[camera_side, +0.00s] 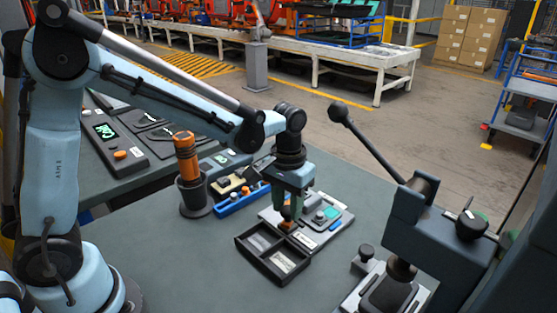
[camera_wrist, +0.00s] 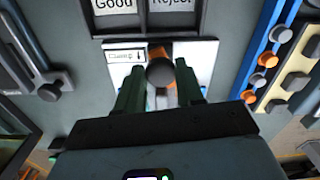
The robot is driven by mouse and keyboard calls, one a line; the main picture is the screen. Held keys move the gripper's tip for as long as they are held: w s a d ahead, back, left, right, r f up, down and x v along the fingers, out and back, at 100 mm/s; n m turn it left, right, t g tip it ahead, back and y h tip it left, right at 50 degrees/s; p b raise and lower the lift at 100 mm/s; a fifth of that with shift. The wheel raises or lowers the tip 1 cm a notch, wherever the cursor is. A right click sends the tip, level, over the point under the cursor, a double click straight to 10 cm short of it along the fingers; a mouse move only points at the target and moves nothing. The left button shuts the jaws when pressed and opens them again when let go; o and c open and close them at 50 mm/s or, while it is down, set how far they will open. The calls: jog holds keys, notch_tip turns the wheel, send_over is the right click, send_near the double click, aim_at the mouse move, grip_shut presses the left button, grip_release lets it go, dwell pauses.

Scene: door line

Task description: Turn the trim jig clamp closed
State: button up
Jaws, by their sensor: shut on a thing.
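The trim jig (camera_side: 332,232) is a pale plate on the bench, with a grey and green part on it. Its clamp has an orange handle (camera_side: 286,225) at the left end of the plate. My gripper (camera_side: 290,208) points straight down and is shut on this handle. In the wrist view the clamp handle (camera_wrist: 160,72) shows a dark round top and an orange arm between my two green fingers (camera_wrist: 160,80). The plate (camera_wrist: 203,52) carries a label with small print and an arrow left of the handle. My fingers and palm hide the rest of the jig.
A black two-compartment tray (camera_side: 262,267), labelled Good and Reject in the wrist view, lies close to the jig. A blue rack (camera_side: 240,200) and an orange-handled tool in a cup (camera_side: 196,198) stand left. A lever press (camera_side: 440,235) stands right.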

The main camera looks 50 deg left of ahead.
aim_at(287, 210)
jog(key=m, duration=0.4)
jog(key=shift+a+m, duration=0.1)
jog(key=shift+m, duration=0.2)
dwell(0.5)
jog(key=o, duration=1.1)
jog(key=shift+c, duration=0.2)
jog(key=shift+r, duration=0.15)
notch_tip(287, 210, up, 12)
jog(key=s+a+f+n+t, duration=0.1)
jog(key=s+a+f+t, duration=0.1)
jog(key=s, duration=0.3)
jog(key=s+a+f+n+t, duration=0.1)
jog(key=s+a+f+t, duration=0.1)
jog(key=s+t, duration=0.3)
jog(key=shift+a+f+n, duration=0.25)
jog(key=shift+a+n, duration=0.15)
jog(key=shift+a, duration=0.3)
